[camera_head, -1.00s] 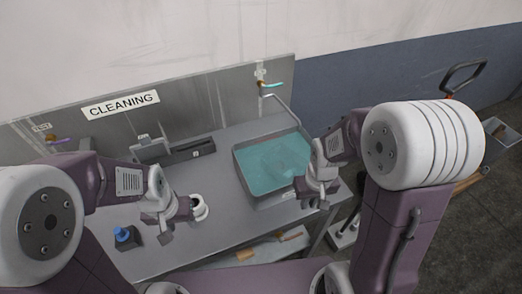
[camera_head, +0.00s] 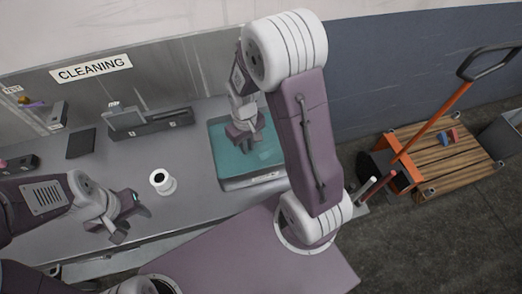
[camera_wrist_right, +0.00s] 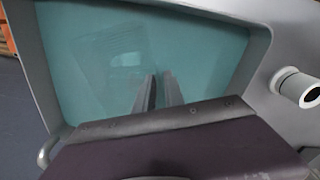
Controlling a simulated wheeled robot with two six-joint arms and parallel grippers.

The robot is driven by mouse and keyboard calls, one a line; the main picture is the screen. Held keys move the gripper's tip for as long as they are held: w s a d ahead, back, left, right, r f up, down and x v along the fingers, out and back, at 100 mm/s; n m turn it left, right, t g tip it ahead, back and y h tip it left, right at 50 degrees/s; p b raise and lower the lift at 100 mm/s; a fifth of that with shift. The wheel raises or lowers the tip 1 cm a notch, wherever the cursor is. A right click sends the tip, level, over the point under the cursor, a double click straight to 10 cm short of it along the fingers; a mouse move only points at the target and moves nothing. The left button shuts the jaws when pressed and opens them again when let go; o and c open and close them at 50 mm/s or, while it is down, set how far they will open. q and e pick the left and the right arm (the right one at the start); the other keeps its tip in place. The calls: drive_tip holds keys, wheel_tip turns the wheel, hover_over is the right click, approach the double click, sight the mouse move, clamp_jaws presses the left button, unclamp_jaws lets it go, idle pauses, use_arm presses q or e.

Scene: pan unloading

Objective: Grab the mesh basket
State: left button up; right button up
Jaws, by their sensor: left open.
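The grey sink (camera_head: 213,150) holds blue-green water, and it also fills much of the right wrist view (camera_wrist_right: 45,60). A faint, pale rectangular shape (camera_wrist_right: 113,58) shows under the water in the right wrist view; I cannot tell if it is the mesh basket. My right gripper (camera_head: 243,145) points down over the water in the head view. Its two fingers (camera_wrist_right: 160,78) are close together with a narrow gap, with nothing visible between them. My left gripper (camera_head: 127,220) is open and empty over the counter, left of the sink.
A white cylindrical cup-like item (camera_head: 162,181) stands on the counter (camera_head: 190,215) left of the sink. A grey holder (camera_head: 150,121) is at the back wall. An orange-handled cart (camera_head: 440,165) with wooden slats stands on the floor at right.

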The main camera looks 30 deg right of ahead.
sight(249, 151)
drive_tip(key=shift+d+f, duration=0.15)
drive_tip(key=shift+f, duration=0.6)
drive_tip(key=shift+w+d, duration=0.1)
drive_tip(key=shift+w, duration=0.05)
use_arm(q)
wheel_tip(249, 151, down, 7)
drive_tip(key=b, duration=0.5)
drive_tip(key=shift+d+r, duration=0.15)
use_arm(e)
drive_tip(key=f, duration=0.5)
drive_tip(key=shift+s+d+f, duration=0.1)
drive_tip(key=shift+s, duration=0.1)
use_arm(q)
drive_tip(key=shift+r, duration=0.2)
use_arm(e)
drive_tip(key=shift+r, duration=0.2)
clamp_jaws()
use_arm(q)
drive_tip(key=shift+w, duration=0.1)
use_arm(e)
drive_tip(key=shift+r, duration=0.1)
drive_tip(key=shift+w+r, duration=0.1)
drive_tip(key=shift+r, duration=0.15)
use_arm(q)
wheel_tip(249, 151, up, 2)
drive_tip(key=shift+r+p, duration=0.1)
drive_tip(key=shift+p, duration=0.9)
use_arm(e)
wheel_tip(249, 151, up, 17)
drive_tip(key=shift+r, duration=0.2)
